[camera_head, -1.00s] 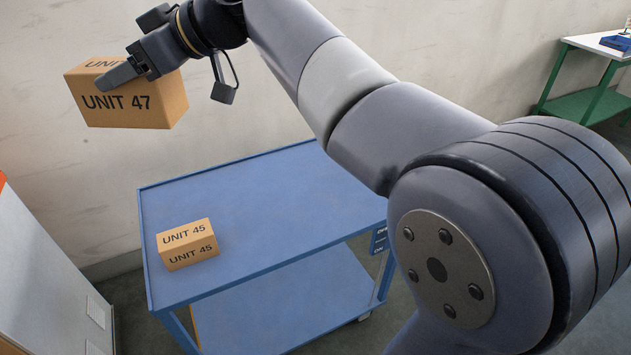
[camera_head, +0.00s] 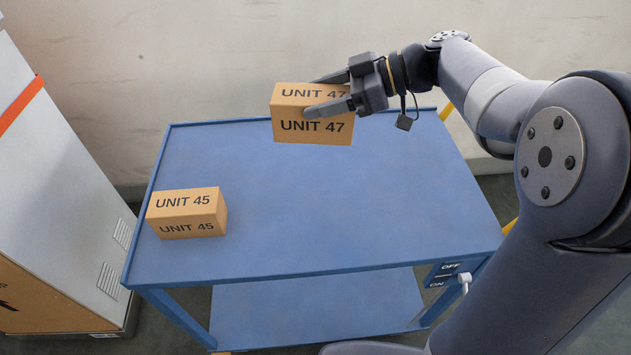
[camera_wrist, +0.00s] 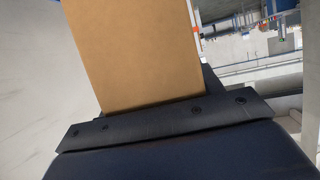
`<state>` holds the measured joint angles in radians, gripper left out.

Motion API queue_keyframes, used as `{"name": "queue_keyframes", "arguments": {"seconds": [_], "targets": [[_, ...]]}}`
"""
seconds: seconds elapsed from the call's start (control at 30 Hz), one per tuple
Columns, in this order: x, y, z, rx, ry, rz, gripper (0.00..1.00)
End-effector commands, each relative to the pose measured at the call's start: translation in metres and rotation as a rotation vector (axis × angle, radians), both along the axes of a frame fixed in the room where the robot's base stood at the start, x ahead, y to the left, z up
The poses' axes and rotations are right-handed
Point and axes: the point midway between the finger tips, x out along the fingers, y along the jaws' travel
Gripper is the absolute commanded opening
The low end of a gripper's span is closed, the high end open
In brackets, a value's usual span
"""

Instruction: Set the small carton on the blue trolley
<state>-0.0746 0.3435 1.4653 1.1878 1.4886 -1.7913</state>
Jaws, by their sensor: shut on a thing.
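A small tan carton marked UNIT 47 (camera_head: 290,128) is held by my gripper (camera_head: 335,92) over the far part of the blue trolley (camera_head: 330,215). My gripper comes from the right, with its fingers on two sides of the carton. In the head view I cannot tell exactly how high the carton is above the trolley top. In the wrist view the plain tan face of the held carton (camera_wrist: 135,55) fills the upper middle. The trolley has a blue top with a low rim and a lower shelf.
Another tan carton, marked UNIT 45 (camera_head: 186,213), stands at the left of the trolley top. The middle and right of the top are clear. A tall grey cabinet (camera_head: 60,170) stands to the left. An OFF/ON switch (camera_head: 447,274) sits at the trolley's near right. A pale wall is behind.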

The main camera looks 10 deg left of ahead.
Motion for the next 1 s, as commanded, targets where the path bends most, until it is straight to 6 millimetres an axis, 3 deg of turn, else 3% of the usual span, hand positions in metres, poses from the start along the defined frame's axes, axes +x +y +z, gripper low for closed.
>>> {"name": "queue_keyframes", "arguments": {"seconds": [0.03, 0.2, 0.37, 0.6, 1.0], "targets": [[-0.005, -0.002, -0.031, 0.002, 0.004, 0.037, 0.26], [-0.019, -0.008, -0.071, 0.002, -0.002, 0.134, 0.26], [-0.024, -0.011, -0.089, 0.001, 0.000, 0.168, 0.26], [-0.025, -0.011, -0.131, 0.001, 0.001, 0.172, 0.26], [-0.025, -0.011, -0.173, 0.001, 0.001, 0.170, 0.26]]}}
